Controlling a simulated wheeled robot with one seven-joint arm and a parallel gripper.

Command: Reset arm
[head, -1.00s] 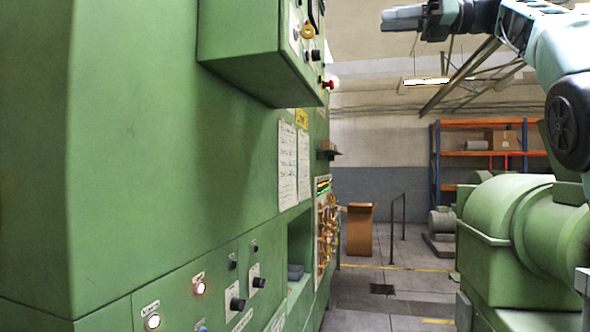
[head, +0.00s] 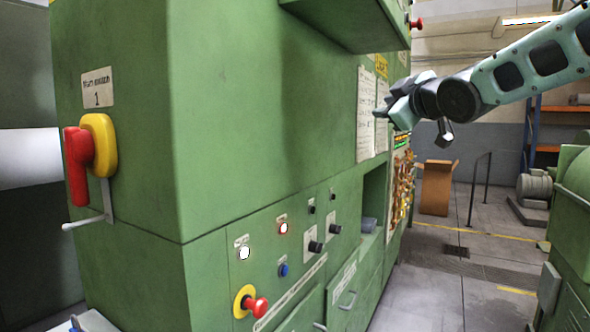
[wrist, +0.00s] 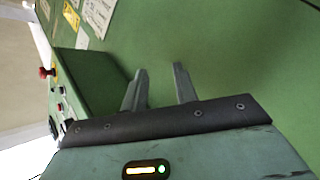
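My gripper (head: 384,112) is at the right of the head view, on my arm reaching in from the right edge. It is in front of the green machine (head: 225,110), near the papers on its side; I cannot tell the gap. In the wrist view its two fingers (wrist: 159,90) stand apart with nothing between them, and the green machine fills the background.
A red and yellow main switch (head: 90,152) is on the machine's left face. A red emergency button (head: 251,303), lit buttons and knobs line the lower panel. An overhanging green box (head: 345,25) juts out above. Open floor (head: 430,295) lies to the right, before a cardboard box (head: 436,188).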

